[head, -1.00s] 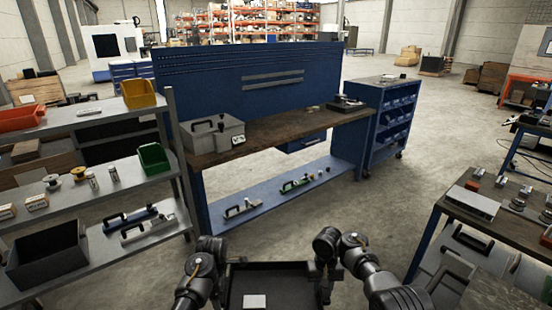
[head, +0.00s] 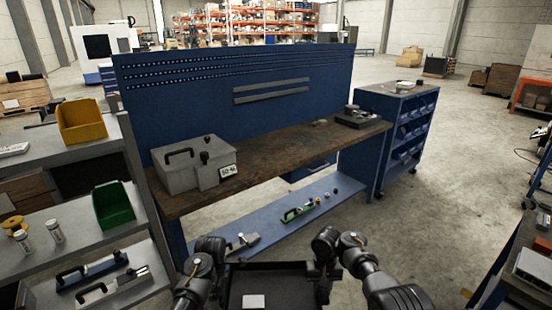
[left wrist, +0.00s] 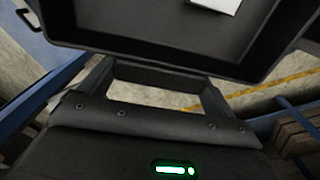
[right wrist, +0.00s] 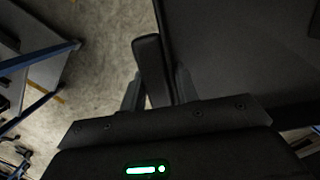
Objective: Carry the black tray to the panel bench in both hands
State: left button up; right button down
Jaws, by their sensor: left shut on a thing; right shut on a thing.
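The black tray (head: 275,286) is held level in front of me at the bottom of the head view, with a small white block (head: 253,301) lying in it. My left gripper (head: 228,278) is shut on the tray's left side, and my right gripper (head: 322,282) is shut on its right side. The left wrist view shows the tray (left wrist: 160,38) beyond the fingers. The right wrist view shows the tray's handle (right wrist: 150,70) between the fingers. The panel bench (head: 265,152) with its blue back panel stands ahead, its wooden top a short way beyond the tray.
On the bench top are a grey case (head: 190,165) at left and a dark device (head: 357,117) at right; the middle is mostly clear. A grey shelf (head: 75,205) stands close at left. A blue bin cabinet (head: 400,130) stands right of the bench. A table (head: 520,265) is at right.

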aim_at(302, 144)
jog(key=z, duration=0.1)
jog(key=i, duration=1.5)
jog(key=z, duration=0.2)
